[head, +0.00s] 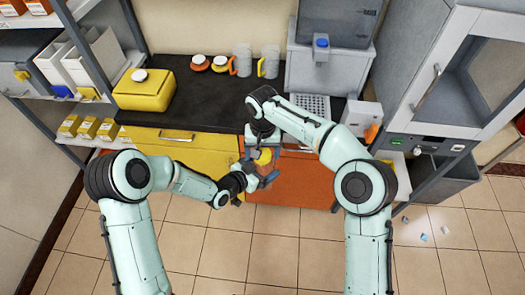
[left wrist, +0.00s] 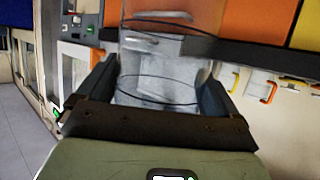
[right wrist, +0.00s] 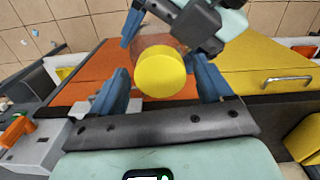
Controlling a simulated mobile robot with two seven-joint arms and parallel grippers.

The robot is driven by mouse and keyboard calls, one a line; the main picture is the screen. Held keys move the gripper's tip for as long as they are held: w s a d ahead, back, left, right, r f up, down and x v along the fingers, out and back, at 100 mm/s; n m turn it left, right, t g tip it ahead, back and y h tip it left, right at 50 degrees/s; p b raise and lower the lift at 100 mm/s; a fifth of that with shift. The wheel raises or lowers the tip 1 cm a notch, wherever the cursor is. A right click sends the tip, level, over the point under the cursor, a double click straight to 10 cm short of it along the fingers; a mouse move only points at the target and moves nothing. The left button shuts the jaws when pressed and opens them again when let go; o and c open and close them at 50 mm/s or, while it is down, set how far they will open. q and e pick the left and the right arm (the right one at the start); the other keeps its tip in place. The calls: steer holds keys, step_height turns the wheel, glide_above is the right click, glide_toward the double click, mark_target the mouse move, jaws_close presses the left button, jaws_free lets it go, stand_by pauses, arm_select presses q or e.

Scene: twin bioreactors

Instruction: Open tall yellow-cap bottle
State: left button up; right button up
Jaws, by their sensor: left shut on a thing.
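The tall bottle is clear, with a round yellow cap (head: 264,157). It is held in the air in front of the counter. My left gripper (head: 259,172) is shut on the clear bottle body (left wrist: 158,75), which fills the space between its fingers in the left wrist view. My right gripper (head: 263,150) comes from above the cap. In the right wrist view the yellow cap (right wrist: 160,72) lies between the two blue fingers, with gaps visible on both sides. The bottle body below the cap is mostly hidden there.
Behind the grippers is a black counter (head: 190,97) over yellow and orange cabinets (head: 290,182). A grey cabinet (head: 425,65) stands at right.

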steer(key=shift+r, duration=2.3)
steer(key=shift+c, duration=0.2)
steer(key=m, duration=0.1)
steer(key=r+m, duration=0.1)
steer(key=m, duration=0.3)
steer(key=shift+r, duration=0.35)
steer(key=m, duration=0.1)
steer(key=r+m, duration=0.1)
steer(key=m, duration=0.3)
steer(key=shift+r, duration=0.25)
steer(key=shift+f, duration=3.95)
steer(key=c, duration=1.1)
steer(key=n, duration=1)
steer(key=shift+r, duration=0.1)
